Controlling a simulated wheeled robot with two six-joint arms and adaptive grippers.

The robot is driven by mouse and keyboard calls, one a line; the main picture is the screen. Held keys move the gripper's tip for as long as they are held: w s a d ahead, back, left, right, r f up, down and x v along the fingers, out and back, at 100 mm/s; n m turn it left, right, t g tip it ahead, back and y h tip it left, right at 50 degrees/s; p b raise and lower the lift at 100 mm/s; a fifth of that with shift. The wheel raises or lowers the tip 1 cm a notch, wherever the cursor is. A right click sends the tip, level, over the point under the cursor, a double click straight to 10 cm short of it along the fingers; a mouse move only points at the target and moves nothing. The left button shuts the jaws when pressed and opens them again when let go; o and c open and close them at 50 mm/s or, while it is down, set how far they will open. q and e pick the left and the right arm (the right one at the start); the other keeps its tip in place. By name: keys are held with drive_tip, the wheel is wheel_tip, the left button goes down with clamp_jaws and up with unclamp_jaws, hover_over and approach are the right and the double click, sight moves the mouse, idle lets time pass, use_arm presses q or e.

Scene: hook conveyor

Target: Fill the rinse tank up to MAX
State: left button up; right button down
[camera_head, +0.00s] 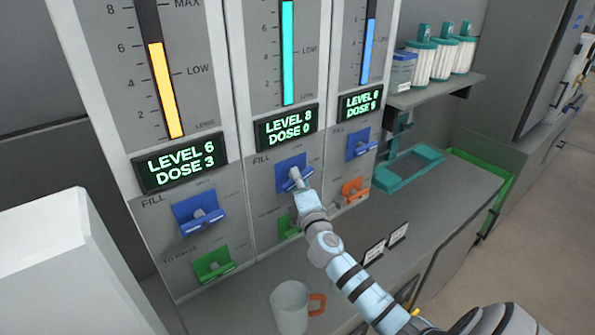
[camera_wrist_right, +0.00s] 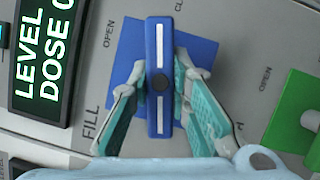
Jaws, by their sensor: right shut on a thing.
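The middle panel's teal level bar (camera_head: 287,60) runs past its LOW mark and out of the top of the picture. Its display (camera_head: 287,127) reads LEVEL 8, DOSE 0. My right gripper (camera_head: 295,177) is shut on the blue FILL handle (camera_head: 283,170) below that display. In the right wrist view the two teal-padded fingers (camera_wrist_right: 160,85) grip the sides of the blue FILL handle (camera_wrist_right: 158,38), which has a white stripe. OPEN is printed beside it, and a second label is cut off. Which panel is the rinse tank is not readable. My left gripper is out of view.
The left panel's display (camera_head: 180,161) reads LEVEL 6, DOSE 3, with a yellow bar (camera_head: 164,90). The right panel has a blue bar (camera_head: 367,50). Green handles (camera_head: 213,263) and an orange one (camera_head: 353,189) sit lower. A mug (camera_head: 290,305) stands on the counter below.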

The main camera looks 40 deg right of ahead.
drive_tip(key=shift+m+g+p, duration=0.5)
drive_tip(key=shift+m+p, duration=0.4)
drive_tip(key=shift+m, duration=0.3)
drive_tip(key=c, duration=1.5)
unclamp_jaws()
drive_tip(key=shift+s, duration=0.1)
drive_tip(key=v, duration=1.2)
drive_tip(key=shift+s+d+r, duration=0.1)
